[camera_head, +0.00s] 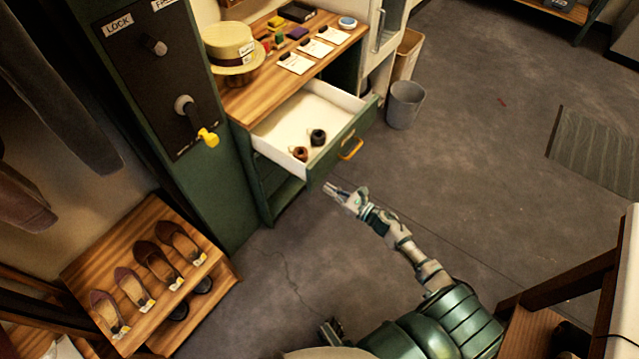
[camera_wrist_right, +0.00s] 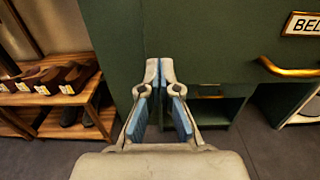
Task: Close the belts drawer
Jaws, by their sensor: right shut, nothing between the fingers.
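The belts drawer (camera_head: 345,144) stands pulled out of the green and wood counter. Its green front has a brass handle, which also shows in the right wrist view (camera_wrist_right: 290,69) beside a partly cut-off label reading "BEL" (camera_wrist_right: 305,25). A brown coiled belt (camera_head: 300,154) and a black coiled belt (camera_head: 318,137) lie inside the white drawer. My right gripper (camera_head: 331,188) is shut and empty, just outside the drawer front near its left end, left of the handle. Contact is not clear. A dark part at the bottom edge may be my left gripper (camera_head: 331,332); its jaws are unclear.
A straw hat (camera_head: 232,48) and several cards lie on the countertop (camera_head: 262,98). A shoe rack (camera_head: 150,222) is lower left, a grey bin (camera_head: 405,104) beyond the drawer.

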